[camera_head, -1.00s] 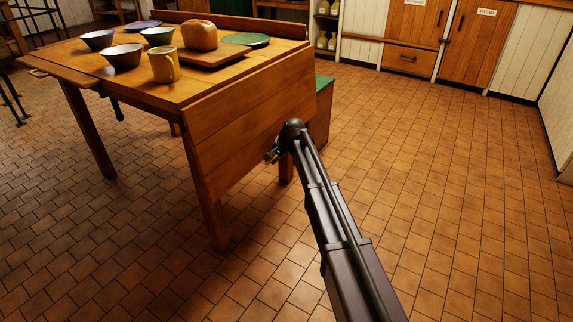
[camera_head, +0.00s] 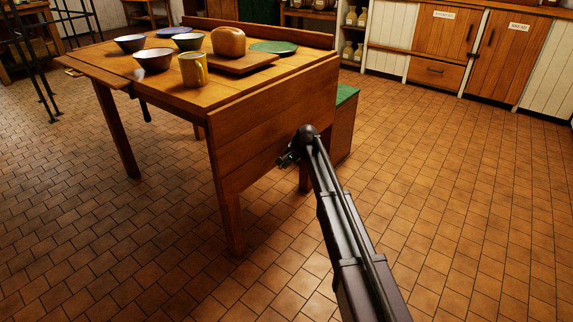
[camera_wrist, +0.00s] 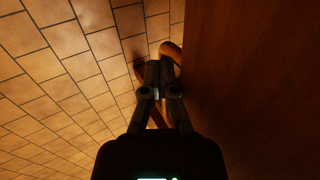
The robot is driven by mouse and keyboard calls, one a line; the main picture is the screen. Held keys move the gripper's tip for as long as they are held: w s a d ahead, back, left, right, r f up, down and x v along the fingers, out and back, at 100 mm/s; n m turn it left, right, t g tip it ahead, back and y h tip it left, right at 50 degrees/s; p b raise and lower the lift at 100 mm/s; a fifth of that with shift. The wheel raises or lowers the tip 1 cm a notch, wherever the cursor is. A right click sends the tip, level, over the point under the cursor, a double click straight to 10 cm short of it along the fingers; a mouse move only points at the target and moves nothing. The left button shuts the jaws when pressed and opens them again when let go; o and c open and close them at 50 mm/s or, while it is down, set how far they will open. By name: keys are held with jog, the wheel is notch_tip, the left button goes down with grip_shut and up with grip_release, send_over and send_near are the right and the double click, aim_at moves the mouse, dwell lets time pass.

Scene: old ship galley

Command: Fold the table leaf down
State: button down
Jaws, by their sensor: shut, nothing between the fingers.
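The wooden table leaf (camera_head: 262,122) hangs down along the near right side of the wooden table (camera_head: 137,85), about upright; I cannot tell whether it is fully vertical. Its broad outer face is toward my arm. In the wrist view the leaf (camera_wrist: 260,75) fills the right side as a dark brown surface. My gripper (camera_head: 285,160) is shut and empty, near the leaf's lower part. In the wrist view my gripper (camera_wrist: 161,68) lies close beside the leaf; I cannot tell whether they touch.
On the tabletop are several bowls, a yellow mug (camera_head: 193,69), plates and a brown loaf (camera_head: 228,41) on a board. A green-topped box (camera_head: 344,120) stands behind the leaf. Cupboards (camera_head: 495,45) line the back wall. The tiled floor (camera_head: 450,170) on the right is clear.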

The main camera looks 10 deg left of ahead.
jog(key=s+d+r+p, duration=0.5)
jog(key=d+r+p, duration=0.2)
jog(key=d, duration=0.3)
jog(key=shift+d+r+p, duration=0.15)
jog(key=shift+r+p, duration=0.25)
jog(key=shift+p, duration=0.15)
jog(key=shift+s, duration=0.1)
jog(key=s+d+r+n+g+h+p, duration=0.1)
jog(key=s+d+r+n+h+p, duration=0.15)
jog(key=s+d, duration=1.15)
jog(key=s+d+r+n+g+h+p, duration=0.1)
jog(key=s+d+r+n+h+p, duration=0.2)
jog(key=s+d, duration=1.1)
jog(key=s+a+r+p, duration=0.2)
jog(key=r+p, duration=1.6)
jog(key=p, duration=0.1)
jog(key=s+a+r+p, duration=0.1)
jog(key=s+r+p, duration=0.1)
jog(key=r+p, duration=1.7)
jog(key=shift+s+a+g+p, duration=0.15)
jog(key=shift+a+g+p, duration=0.2)
jog(key=shift+p, duration=0.35)
